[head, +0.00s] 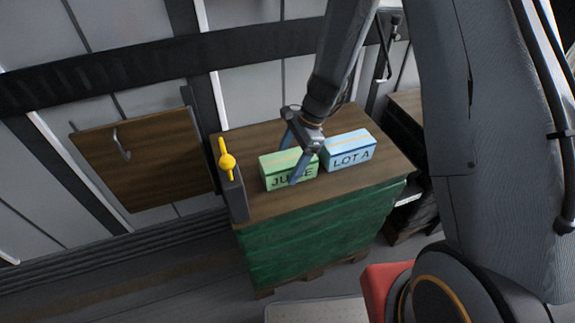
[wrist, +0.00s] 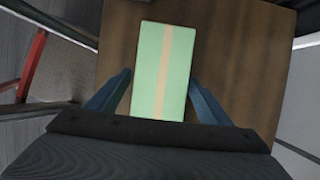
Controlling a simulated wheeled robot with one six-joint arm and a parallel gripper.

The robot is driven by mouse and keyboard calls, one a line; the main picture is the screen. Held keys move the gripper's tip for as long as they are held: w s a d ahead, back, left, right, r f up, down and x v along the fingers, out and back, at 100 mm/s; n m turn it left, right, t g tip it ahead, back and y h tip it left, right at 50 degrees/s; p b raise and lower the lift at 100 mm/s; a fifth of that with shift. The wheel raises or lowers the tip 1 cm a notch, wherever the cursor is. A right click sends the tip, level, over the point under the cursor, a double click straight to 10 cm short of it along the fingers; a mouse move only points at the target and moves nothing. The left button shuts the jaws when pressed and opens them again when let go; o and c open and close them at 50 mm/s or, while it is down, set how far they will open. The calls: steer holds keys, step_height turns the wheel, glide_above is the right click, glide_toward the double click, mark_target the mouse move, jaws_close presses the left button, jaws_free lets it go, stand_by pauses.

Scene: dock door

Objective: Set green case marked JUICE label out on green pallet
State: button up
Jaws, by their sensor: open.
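The green case marked JUICE (head: 273,170) sits on the brown top (head: 270,207) of a green-sided load (head: 310,235), which stands on a wooden pallet. Its lettered side faces the head camera, partly covered by a finger. My gripper (head: 288,165) is open, with one blue finger on the far side of the case and one on the near side. In the wrist view the green case (wrist: 161,70), with a tan tape strip, lies between the spread fingers (wrist: 160,88). I cannot tell whether either finger touches it.
A light blue case marked LOT A (head: 350,151) stands close to the right of the green case. A brown board (head: 140,160) hangs left of that. The front of the top is clear.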

steer(key=b+v, duration=0.1)
steer(key=v, duration=0.9)
steer(key=shift+w+d+r, duration=0.1)
steer(key=shift+d+r, duration=0.1)
steer(key=shift+r, duration=0.1)
steer(key=s+d+r+n+t+h, duration=0.1)
steer(key=s+d+r+n+h, duration=0.1)
steer(key=s+d+n, duration=0.3)
steer(key=s+d+r+n+h, duration=0.2)
steer(key=s+d+n, duration=0.3)
steer(key=s+n, duration=0.5)
steer(key=shift+s+d+r+t+b, duration=0.3)
steer(key=shift+s+d+r+t, duration=0.15)
steer(key=shift+s, duration=0.3)
